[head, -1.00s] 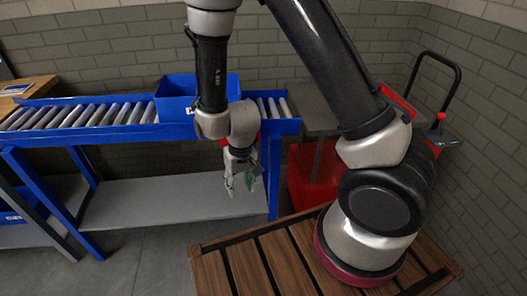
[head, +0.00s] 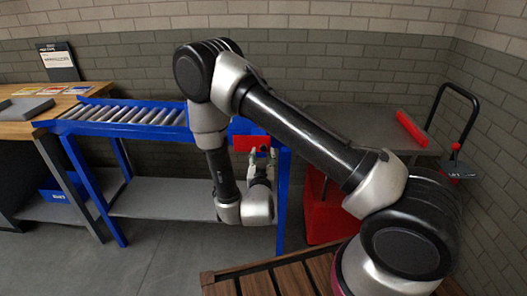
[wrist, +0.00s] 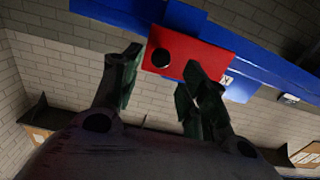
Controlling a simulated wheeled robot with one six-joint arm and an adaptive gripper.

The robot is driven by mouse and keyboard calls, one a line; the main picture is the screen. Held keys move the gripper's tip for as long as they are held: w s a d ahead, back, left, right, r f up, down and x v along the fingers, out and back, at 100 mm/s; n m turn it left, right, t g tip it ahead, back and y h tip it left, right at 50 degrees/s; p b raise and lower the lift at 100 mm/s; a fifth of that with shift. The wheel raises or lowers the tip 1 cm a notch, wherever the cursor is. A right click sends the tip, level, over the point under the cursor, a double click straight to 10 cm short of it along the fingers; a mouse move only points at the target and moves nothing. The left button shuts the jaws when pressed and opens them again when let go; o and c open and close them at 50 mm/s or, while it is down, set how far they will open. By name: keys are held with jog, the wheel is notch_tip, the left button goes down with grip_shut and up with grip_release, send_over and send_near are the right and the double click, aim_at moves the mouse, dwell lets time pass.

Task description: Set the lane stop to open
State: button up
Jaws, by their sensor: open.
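The lane stop appears as a red plate (head: 251,143) on the blue side rail near the right end of the roller conveyor (head: 130,115). In the wrist view the red plate (wrist: 213,57) carries a round black spot (wrist: 162,57), which may be a knob or a hole. My gripper (head: 262,158) points up just below the plate. In the wrist view my gripper (wrist: 163,72) is open and empty, with its fingers either side of the black spot. The right finger covers part of the plate's lower edge. Whether the fingers touch the plate I cannot tell.
A wooden bench (head: 30,125) with a grey tray (head: 24,108) stands at the left. A blue leg (head: 283,200) is close beside my gripper.

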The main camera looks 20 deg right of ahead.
aim_at(263, 149)
jog(key=x, duration=0.5)
grip_shut()
